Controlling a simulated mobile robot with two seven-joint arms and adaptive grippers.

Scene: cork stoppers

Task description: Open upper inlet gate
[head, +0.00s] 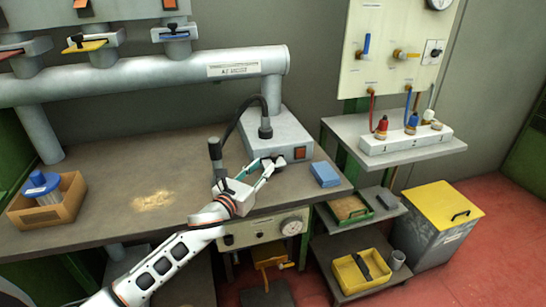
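Several slide gates sit on the pipe stubs above the large grey pipe at the upper left: one with a yellow plate (88,46), one with a blue plate (174,36) and one with a red plate (10,54) at the picture's edge. I cannot tell which is the upper inlet gate. My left gripper (268,165) is over the bench, at the front of a grey box (278,137) with an orange switch. Its fingers are spread, with a small dark part of the box near their tips; contact is unclear. My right gripper is not in view.
A dark flexible-neck device (264,128) rises beside my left gripper. A blue block (325,174) lies to its right. A cardboard box with a blue-lidded jar (42,186) stands at the bench's left. A valve panel (395,50) and a shelf with bottles (405,140) are at the right.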

